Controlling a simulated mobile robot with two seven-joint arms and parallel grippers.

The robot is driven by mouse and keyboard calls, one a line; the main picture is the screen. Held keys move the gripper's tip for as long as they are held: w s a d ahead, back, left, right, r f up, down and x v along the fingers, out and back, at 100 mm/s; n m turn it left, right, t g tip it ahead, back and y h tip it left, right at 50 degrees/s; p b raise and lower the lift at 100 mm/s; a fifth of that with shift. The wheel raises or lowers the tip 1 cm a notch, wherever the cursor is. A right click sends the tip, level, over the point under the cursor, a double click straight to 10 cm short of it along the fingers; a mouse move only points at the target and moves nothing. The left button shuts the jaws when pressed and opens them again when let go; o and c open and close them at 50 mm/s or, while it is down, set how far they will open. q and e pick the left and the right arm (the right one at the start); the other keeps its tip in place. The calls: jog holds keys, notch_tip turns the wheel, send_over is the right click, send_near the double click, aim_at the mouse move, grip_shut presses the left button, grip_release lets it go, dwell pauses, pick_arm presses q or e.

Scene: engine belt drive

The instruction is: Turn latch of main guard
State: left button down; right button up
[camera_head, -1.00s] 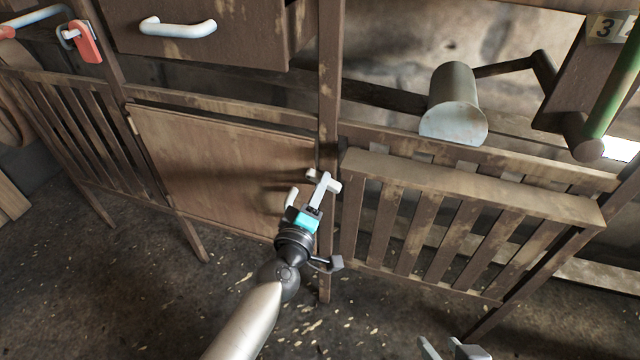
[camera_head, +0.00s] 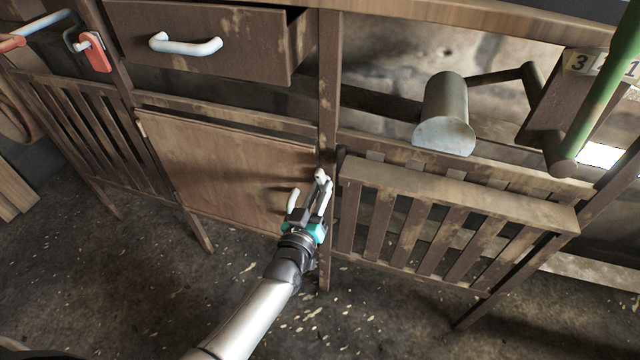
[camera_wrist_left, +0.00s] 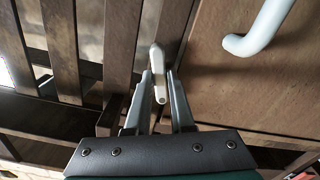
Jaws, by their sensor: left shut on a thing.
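The main guard (camera_head: 225,165) is a brown wooden panel below the drawer, and it looks closed. A small cream latch (camera_wrist_left: 158,72) sits at the post on the guard's handle side. It also shows in the head view (camera_head: 320,173), partly hidden by my fingers. My left gripper (camera_head: 322,188) is at the latch; in the left wrist view its two fingers (camera_wrist_left: 160,90) lie on both sides of the latch, shut on it. A white handle (camera_wrist_left: 262,28) on the guard is beside the gripper. My right gripper is out of view.
A slatted wooden guard (camera_head: 455,215) stands just right of the post. A grey cylinder on a crank (camera_head: 445,110) and a green bar (camera_head: 605,95) are at the upper right. A drawer (camera_head: 200,40) is above the panel. The floor in front is open.

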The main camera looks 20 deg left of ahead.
pick_arm(q)
jog(key=shift+m+p, duration=0.85)
jog(key=shift+m, duration=1.05)
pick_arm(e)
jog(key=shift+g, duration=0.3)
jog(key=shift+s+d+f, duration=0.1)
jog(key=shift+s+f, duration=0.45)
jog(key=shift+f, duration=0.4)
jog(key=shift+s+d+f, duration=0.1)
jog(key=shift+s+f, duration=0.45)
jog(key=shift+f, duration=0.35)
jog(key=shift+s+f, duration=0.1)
pick_arm(q)
jog(key=c, duration=0.8)
grip_release()
jog(key=shift+s, duration=0.1)
jog(key=shift+s, duration=0.25)
jog(key=shift+s+a+p, duration=0.15)
jog(key=shift+s+p, duration=1)
jog(key=shift+s, duration=2.5)
jog(key=shift+s+a+p, duration=0.1)
jog(key=shift+s+p, duration=1.05)
jog(key=shift+s, duration=2.45)
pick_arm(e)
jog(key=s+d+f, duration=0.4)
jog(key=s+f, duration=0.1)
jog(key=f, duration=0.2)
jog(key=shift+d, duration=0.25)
